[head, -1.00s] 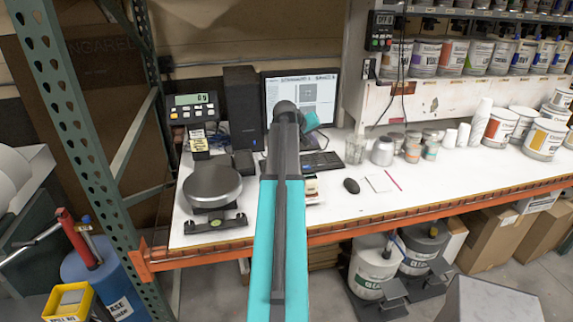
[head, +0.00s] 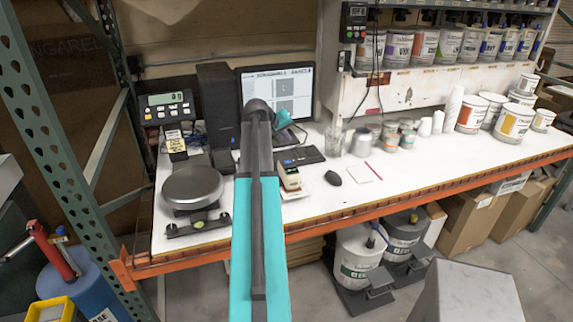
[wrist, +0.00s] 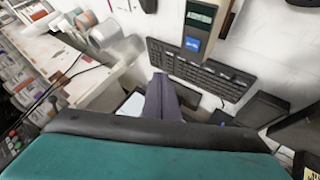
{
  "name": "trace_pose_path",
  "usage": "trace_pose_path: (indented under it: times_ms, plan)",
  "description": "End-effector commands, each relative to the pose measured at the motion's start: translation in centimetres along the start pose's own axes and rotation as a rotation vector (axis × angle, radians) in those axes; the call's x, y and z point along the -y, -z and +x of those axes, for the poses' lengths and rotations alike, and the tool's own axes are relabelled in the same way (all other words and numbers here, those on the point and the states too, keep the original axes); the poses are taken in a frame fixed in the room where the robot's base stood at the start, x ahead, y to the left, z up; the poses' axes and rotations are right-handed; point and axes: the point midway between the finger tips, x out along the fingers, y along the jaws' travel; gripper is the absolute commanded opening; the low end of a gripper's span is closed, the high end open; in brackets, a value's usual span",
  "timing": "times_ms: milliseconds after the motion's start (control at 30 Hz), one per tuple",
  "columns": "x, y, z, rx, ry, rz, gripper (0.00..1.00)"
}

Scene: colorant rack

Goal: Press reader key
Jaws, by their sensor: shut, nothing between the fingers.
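The reader (wrist: 201,18) is a small beige device with a green display, at the top of the wrist view. Its blue key (wrist: 194,43) faces up near the device's lower end. The reader also shows in the head view (head: 289,178), lying on the white bench just right of my arm. My gripper (wrist: 159,82) is shut and empty in the wrist view. Its fingertips appear below and left of the blue key in the picture, apart from it. In the head view my arm hides most of the gripper.
A keyboard (wrist: 200,70) lies beside the reader, with a monitor (head: 284,96) behind it. A black mouse (head: 333,178) and a note pad (head: 359,173) lie to the right. A round scale (head: 192,188) stands left of my arm. The front bench is mostly clear.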

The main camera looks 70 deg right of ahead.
Motion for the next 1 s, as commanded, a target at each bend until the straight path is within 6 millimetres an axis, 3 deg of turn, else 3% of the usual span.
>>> trace_pose_path:
  times_ms: [600,1000]
  plan:
    - [3.2,-3.1,4.2,-0.001,0.001,-0.001,0.0]
    - [3.9,-3.7,5.1,-0.001,0.001,-0.001,0.0]
